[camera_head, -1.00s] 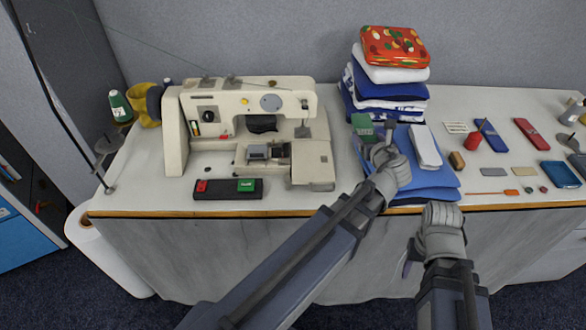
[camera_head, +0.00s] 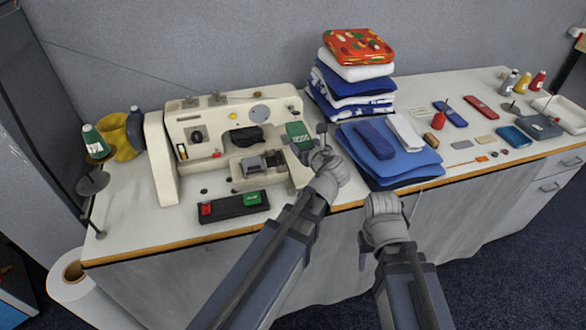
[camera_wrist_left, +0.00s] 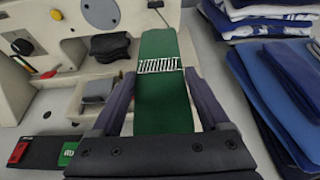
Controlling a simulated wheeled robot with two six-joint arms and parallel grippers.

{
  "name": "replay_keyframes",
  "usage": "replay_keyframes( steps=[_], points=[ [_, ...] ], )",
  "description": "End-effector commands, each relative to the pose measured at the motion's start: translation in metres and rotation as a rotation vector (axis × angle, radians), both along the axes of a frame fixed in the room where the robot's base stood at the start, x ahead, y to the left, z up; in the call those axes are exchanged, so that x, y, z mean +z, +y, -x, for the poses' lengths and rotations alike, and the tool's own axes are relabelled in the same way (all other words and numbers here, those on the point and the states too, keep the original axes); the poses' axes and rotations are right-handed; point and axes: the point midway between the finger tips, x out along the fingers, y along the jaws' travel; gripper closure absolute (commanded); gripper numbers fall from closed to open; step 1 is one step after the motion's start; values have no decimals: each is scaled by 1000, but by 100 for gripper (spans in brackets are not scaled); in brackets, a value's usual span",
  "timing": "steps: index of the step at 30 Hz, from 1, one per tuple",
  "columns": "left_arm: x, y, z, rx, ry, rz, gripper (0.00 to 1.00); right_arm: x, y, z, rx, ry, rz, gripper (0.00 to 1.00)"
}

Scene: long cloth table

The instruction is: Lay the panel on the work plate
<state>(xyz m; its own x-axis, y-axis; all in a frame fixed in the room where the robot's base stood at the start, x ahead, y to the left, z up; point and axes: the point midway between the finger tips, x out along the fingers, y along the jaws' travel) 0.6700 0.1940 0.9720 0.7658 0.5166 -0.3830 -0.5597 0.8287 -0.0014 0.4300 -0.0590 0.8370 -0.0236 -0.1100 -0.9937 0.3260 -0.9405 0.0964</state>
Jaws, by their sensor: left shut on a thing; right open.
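The green panel (camera_head: 299,131) is held up in my left gripper (camera_head: 309,140), beside the right end of the cream sewing machine (camera_head: 170,150). In the left wrist view the green panel (camera_wrist_left: 163,105), with a band of white stitch marks, stands between the two dark fingers.
A blue cloth stack (camera_head: 405,163) with a dark blue piece (camera_head: 376,139) and a white piece (camera_head: 405,130) lies to the right. Folded fabrics (camera_head: 350,85) rise behind it. A black switch box (camera_head: 233,206) sits in front of the machine. Small tools lie far right.

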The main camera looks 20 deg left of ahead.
Motion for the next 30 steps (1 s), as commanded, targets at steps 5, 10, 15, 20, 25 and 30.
replay_keyframes(
  steps=[5, 10, 15, 20, 25, 30],
  points=[
    [-7, 0, 0, 0, 0, 0, 77, -7, 0, 0, 0, 0, 0, 50],
    [-30, 0, 0, 0, 0, 0, 77, -30, 0, 0, 0, 0, 0, 50],
    [-56, 0, 0, 0, 0, 0, 77, -56, 0, 0, 1, 0, 0, 50],
    [-65, 0, 0, 0, 0, 0, 77, -65, 0, 0, 1, 0, 0, 50],
    [-65, 0, 0, 0, 0, 0, 77, -65, 0, 0, 1, 0, 0, 50],
    [-82, 0, 0, 0, 0, 0, 77, -82, 0, 0, 1, 0, 0, 50]
  ],
)
